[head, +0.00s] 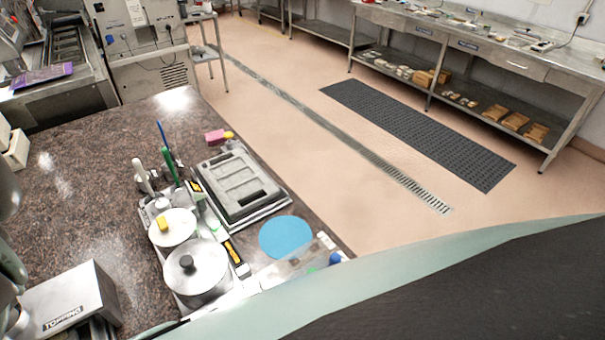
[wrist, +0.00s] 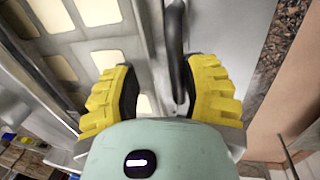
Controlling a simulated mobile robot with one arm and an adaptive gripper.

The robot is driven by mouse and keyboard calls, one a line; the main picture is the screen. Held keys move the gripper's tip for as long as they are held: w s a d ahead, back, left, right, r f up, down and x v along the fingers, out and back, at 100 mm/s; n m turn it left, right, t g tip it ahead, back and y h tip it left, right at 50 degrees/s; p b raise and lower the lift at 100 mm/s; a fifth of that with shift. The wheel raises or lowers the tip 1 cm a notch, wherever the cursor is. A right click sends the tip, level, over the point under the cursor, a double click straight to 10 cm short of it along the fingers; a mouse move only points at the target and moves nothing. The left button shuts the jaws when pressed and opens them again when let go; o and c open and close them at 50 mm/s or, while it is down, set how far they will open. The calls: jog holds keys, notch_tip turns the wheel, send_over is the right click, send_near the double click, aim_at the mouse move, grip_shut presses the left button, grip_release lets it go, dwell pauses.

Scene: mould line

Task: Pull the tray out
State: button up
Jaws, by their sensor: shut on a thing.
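In the wrist view, a metal tray (wrist: 108,42) with pale cream rectangular cells lies at the upper left. A dark upright bar, seemingly a handle (wrist: 178,60), stands beside the tray's right-hand metal edge. My gripper (wrist: 165,68), with ridged yellow fingers, is shut on this handle, one finger on each side of it. My gripper and this tray cannot be made out in the head view.
In the head view, a brown speckled counter (head: 75,180) carries a grey mould (head: 240,185), a lidded pot (head: 198,270), a blue disc (head: 286,237) and a topping box (head: 70,305). Open floor (head: 270,130) with a dark mat (head: 420,130) lies beyond, before a steel bench (head: 470,45).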

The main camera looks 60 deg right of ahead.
jog(key=w+b, duration=0.1)
jog(key=w, duration=0.1)
jog(key=w+d+b, duration=0.1)
jog(key=w+b, duration=0.1)
jog(key=w+d+b, duration=0.1)
jog(key=w, duration=0.1)
jog(key=shift+w+d+f+b, duration=0.2)
jog(key=shift+d+f+b, duration=0.05)
jog(key=shift+f+b, duration=0.1)
jog(key=shift+w+r, duration=0.35)
jog(key=shift+r, duration=0.55)
jog(key=shift+s+a+r, duration=0.1)
jog(key=shift+r, duration=0.25)
notch_tip(320, 180, up, 14)
jog(key=s+p, duration=0.3)
jog(key=p, duration=0.5)
jog(key=w+a+r+m+y+p, duration=0.1)
jog(key=w+a+r+y, duration=0.1)
jog(key=a, duration=0.7)
jog(key=w+a+r+m+t+y+p, duration=0.1)
jog(key=a+r+y, duration=0.3)
jog(key=a, duration=0.5)
jog(key=shift+w+y+p, duration=0.5)
jog(key=shift+w+p, duration=0.05)
jog(key=shift+w, duration=0.05)
jog(key=shift+r, duration=0.1)
